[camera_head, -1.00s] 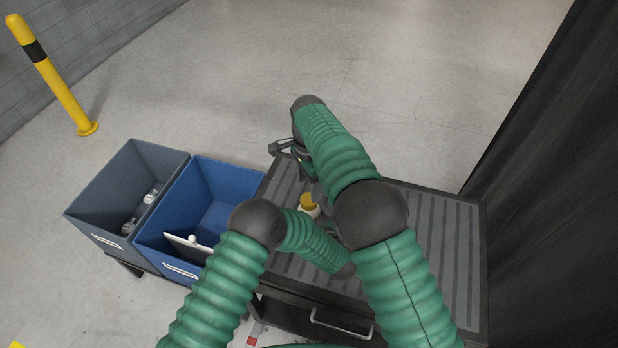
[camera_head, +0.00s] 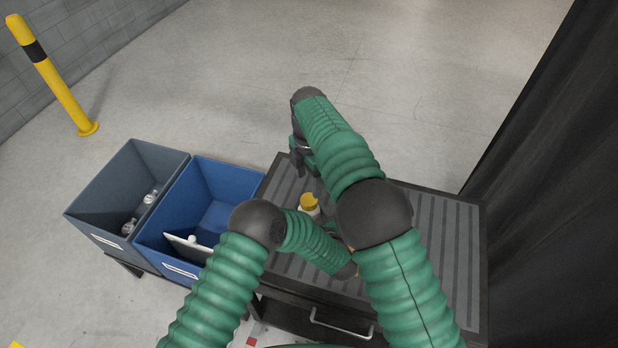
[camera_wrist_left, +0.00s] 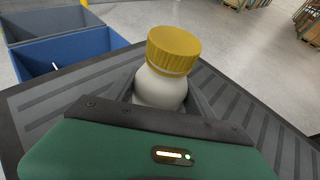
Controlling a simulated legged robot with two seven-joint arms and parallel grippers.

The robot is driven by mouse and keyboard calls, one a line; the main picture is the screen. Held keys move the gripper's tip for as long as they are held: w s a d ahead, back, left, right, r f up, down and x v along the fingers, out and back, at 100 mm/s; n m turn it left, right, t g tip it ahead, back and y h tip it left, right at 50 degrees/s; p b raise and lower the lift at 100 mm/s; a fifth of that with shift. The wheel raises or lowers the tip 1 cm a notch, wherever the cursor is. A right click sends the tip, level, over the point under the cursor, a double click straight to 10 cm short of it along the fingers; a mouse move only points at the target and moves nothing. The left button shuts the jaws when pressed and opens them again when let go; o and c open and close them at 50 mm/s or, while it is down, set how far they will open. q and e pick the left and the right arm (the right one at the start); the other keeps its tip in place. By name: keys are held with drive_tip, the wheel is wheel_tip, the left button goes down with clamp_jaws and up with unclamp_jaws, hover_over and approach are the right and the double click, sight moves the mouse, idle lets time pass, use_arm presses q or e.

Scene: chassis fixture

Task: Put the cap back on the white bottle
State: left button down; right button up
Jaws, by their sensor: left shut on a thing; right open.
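The white bottle (camera_wrist_left: 160,88) stands upright on the cart top, with the yellow cap (camera_wrist_left: 172,50) sitting on its neck in the left wrist view. I cannot tell whether the cap is screwed tight. In the head view the bottle (camera_head: 310,212) and cap (camera_head: 308,199) show between my arms. My left gripper (camera_wrist_left: 163,99) is shut around the lower part of the bottle; its fingers are mostly hidden by my wrist housing and, in the head view, by my arms. My right gripper (camera_head: 297,163) is open and apart from the bottle, beyond it and slightly left.
The ribbed cart top (camera_head: 455,250) is clear on the right. A blue bin (camera_head: 165,215) holding a white item and a grey bin (camera_head: 90,195) with small items stand left of the cart. A yellow post (camera_head: 62,90) and a dark curtain (camera_head: 560,170) are farther off.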

sight(309, 199)
drive_tip(key=n, duration=0.3)
drive_tip(key=shift+r, duration=0.1)
wheel_tip(309, 199, down, 8)
drive_tip(key=shift+f, duration=0.1)
idle(0.5)
